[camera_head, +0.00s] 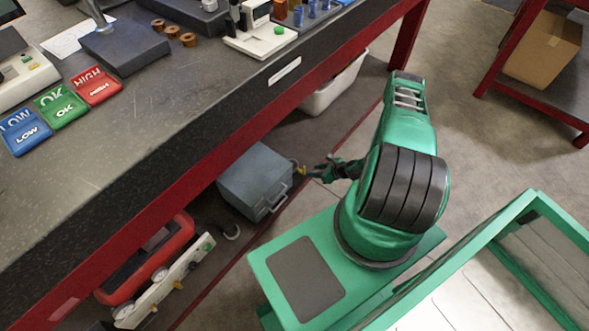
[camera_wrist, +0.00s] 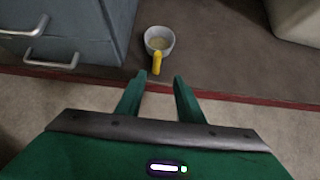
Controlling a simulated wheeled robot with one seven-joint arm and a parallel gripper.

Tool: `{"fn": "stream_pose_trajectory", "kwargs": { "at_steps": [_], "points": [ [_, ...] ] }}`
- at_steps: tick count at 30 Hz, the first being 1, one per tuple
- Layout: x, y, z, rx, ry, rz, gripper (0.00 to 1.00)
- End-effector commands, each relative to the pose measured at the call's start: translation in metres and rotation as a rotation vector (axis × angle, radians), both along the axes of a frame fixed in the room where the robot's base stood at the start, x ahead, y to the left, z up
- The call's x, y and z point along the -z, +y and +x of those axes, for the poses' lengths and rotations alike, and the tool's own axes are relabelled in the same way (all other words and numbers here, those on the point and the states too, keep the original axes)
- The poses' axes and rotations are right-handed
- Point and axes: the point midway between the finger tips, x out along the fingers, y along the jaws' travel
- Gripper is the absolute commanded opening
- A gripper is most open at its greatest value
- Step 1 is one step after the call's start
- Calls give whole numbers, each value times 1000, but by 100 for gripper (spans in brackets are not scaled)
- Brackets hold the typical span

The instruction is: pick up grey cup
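The grey cup (camera_wrist: 159,40) has a yellow handle (camera_wrist: 157,63) that points toward my gripper in the wrist view. It stands on the dark shelf surface, just inside a red edge. My gripper (camera_wrist: 157,79) is open and empty, with its two green fingers spread to either side of the handle's line. The fingertips appear short of the cup, with a gap between. In the head view my gripper (camera_head: 312,172) reaches in low under the bench; a small yellow bit (camera_head: 300,169) beside it looks like the handle, and the cup's body is hard to make out.
A grey-blue cabinet (camera_head: 255,180) with metal handles stands close left of the cup. A pale bin (camera_head: 333,92) is to the right. The workbench top (camera_head: 150,150) overhangs the lower shelf. A red tank (camera_head: 150,255) lies farther left. A red shelf rail (camera_wrist: 225,98) runs in front.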

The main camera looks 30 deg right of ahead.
Motion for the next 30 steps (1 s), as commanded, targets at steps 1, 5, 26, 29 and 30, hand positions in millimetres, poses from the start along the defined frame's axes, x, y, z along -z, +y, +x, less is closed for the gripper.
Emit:
{"fn": "stream_pose_trajectory", "kwargs": {
  "at_steps": [1, 5, 26, 29, 30],
  "points": [
    [6, 4, 6, -5, -1, 0, 34],
    [19, 11, 20, -9, -1, -2, 34],
    [64, 34, 66, -12, -1, -2, 34],
    [65, 35, 68, -11, -1, -2, 34],
    [65, 35, 68, -11, 0, -2, 34]
  ]
}}
